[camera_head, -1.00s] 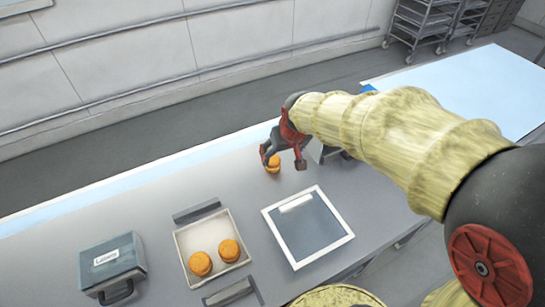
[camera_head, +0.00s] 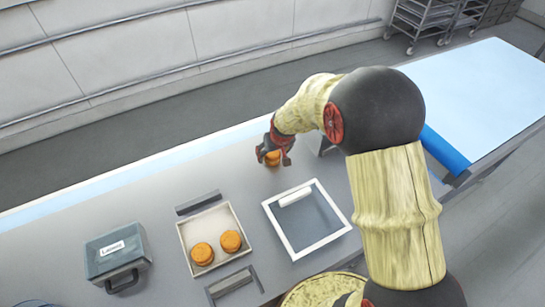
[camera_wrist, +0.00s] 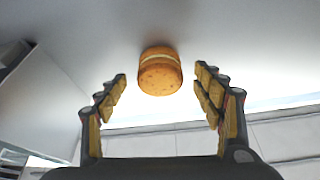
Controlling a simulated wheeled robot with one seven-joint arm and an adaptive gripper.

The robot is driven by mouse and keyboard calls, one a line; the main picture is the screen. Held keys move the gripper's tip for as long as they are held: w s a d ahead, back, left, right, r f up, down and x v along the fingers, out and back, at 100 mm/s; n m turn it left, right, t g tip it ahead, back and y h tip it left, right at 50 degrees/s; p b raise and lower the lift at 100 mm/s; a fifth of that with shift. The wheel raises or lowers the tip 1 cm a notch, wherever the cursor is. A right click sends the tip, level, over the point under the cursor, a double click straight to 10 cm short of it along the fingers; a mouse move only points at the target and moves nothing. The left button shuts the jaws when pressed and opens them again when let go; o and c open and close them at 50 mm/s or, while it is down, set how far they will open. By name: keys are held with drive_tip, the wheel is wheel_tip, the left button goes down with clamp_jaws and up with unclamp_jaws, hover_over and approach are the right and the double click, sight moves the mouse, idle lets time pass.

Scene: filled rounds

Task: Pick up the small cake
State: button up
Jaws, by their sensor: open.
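A small round orange cake with a pale filling band (camera_head: 272,159) stands on the grey counter, partly hidden by my gripper in the head view. My gripper (camera_head: 273,158) is open at the cake, its fingers low over the counter. In the wrist view the cake (camera_wrist: 160,71) lies centred, just beyond and between the two fingertips of my gripper (camera_wrist: 161,85). A gap shows on each side, and the fingers do not hold it. Two more orange cakes (camera_head: 202,253) (camera_head: 231,241) sit in a shallow pale tray (camera_head: 216,214) nearer the front.
A white-framed shallow tray (camera_head: 322,247) with a white roll lies right of the cake tray. A grey labelled case (camera_head: 118,260) stands at left. A blue roll (camera_head: 445,150) lies by the pale table (camera_head: 470,90) at right.

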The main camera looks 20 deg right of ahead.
drive_tip(key=shift+x, duration=1.15)
drive_tip(key=shift+c, duration=0.4)
drive_tip(key=c, duration=0.7)
drive_tip(key=shift+r, duration=0.15)
drive_tip(key=shift+c, duration=0.5)
